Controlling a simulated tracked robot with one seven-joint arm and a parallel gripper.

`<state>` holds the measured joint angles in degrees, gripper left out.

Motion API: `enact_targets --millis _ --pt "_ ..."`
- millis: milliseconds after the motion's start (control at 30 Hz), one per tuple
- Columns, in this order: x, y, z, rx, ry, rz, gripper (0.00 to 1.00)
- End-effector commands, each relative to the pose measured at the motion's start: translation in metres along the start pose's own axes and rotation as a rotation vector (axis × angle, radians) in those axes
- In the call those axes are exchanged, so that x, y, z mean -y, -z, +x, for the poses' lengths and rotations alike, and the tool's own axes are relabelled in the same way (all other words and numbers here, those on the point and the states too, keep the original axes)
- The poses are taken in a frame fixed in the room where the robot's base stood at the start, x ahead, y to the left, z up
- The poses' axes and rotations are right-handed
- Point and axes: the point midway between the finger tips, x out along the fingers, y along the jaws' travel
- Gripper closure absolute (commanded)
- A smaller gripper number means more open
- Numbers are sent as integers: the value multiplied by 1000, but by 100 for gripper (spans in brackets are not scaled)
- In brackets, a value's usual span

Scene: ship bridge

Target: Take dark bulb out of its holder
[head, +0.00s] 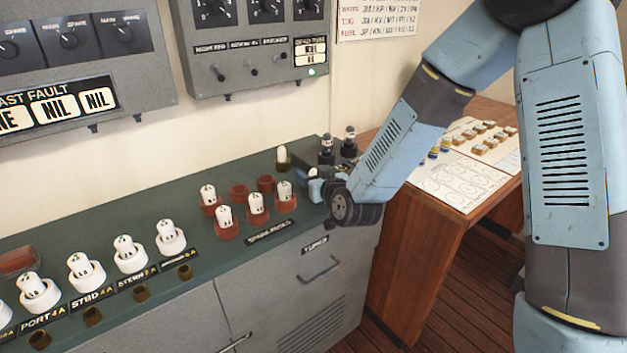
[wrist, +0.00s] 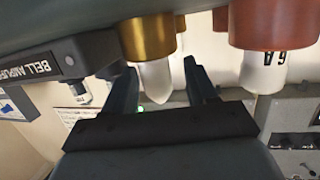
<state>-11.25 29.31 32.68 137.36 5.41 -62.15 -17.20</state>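In the wrist view, which looks upside down, a pale, frosted bulb (wrist: 154,82) sits in a brass holder (wrist: 146,38). My gripper (wrist: 160,90) is open, with one finger on each side of the bulb and visible gaps to both. In the head view my gripper (head: 322,188) is low at the console's right end, seen from the side. My wrist hides most of the holder area there. Whether the bulb is lit or dark is hard to tell.
A red holder with a white fuse (wrist: 262,72) is close beside the brass one. A black box labelled bell amplifier (wrist: 45,68) is on the other side. The green console top (head: 130,220) carries several white fuses. A wooden desk (head: 420,235) stands to the right.

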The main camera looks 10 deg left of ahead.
Motion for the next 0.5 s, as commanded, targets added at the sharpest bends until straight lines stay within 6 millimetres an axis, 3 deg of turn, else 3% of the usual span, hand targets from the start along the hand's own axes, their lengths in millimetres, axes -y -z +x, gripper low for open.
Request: enact_targets --millis 67,500 --pt "-2 0 0 0 -3 0 51" --pt "-4 0 0 0 -6 1 94"
